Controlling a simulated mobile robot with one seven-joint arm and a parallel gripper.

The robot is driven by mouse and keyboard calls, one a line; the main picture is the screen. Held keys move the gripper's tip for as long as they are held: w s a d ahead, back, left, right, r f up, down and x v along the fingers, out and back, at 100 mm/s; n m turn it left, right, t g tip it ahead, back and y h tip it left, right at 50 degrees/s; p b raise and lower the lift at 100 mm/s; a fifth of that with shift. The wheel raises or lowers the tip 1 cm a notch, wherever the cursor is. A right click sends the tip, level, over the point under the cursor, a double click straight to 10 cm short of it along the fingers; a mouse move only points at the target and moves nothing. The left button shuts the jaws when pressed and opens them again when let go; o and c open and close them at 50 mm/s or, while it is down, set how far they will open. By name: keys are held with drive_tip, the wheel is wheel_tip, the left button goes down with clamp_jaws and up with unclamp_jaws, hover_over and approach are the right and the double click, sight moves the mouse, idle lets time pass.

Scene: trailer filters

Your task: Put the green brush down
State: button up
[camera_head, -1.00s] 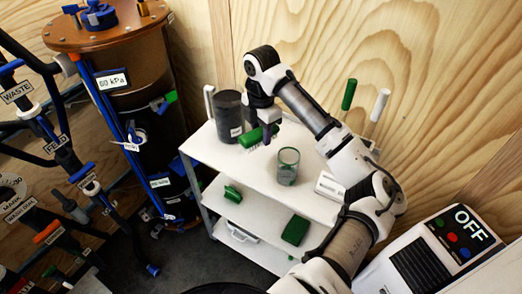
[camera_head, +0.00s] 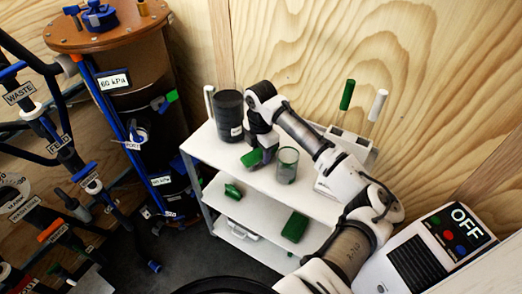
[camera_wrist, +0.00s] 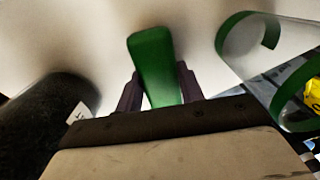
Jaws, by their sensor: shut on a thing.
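The green brush (camera_head: 251,158) is in my gripper (camera_head: 266,158), low over the top shelf of the white cart (camera_head: 215,150). In the wrist view the brush's green back (camera_wrist: 153,62) stands between the two dark fingers of my gripper (camera_wrist: 160,88), which are shut on it. The brush looks at or very near the shelf surface; I cannot tell whether it touches. Its bristles are hidden from both views.
A dark cylinder (camera_head: 229,113) stands left of the brush, and a clear green-rimmed beaker (camera_head: 287,166) stands close on its right. A green block (camera_head: 294,228) and a green piece (camera_head: 233,191) lie on the middle shelf. The shelf's front left is clear.

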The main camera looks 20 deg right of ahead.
sight(261, 151)
drive_tip(key=o, duration=0.9)
wheel_tip(261, 151, up, 12)
drive_tip(key=shift+r+b, duration=0.1)
drive_tip(key=shift+b, duration=1.1)
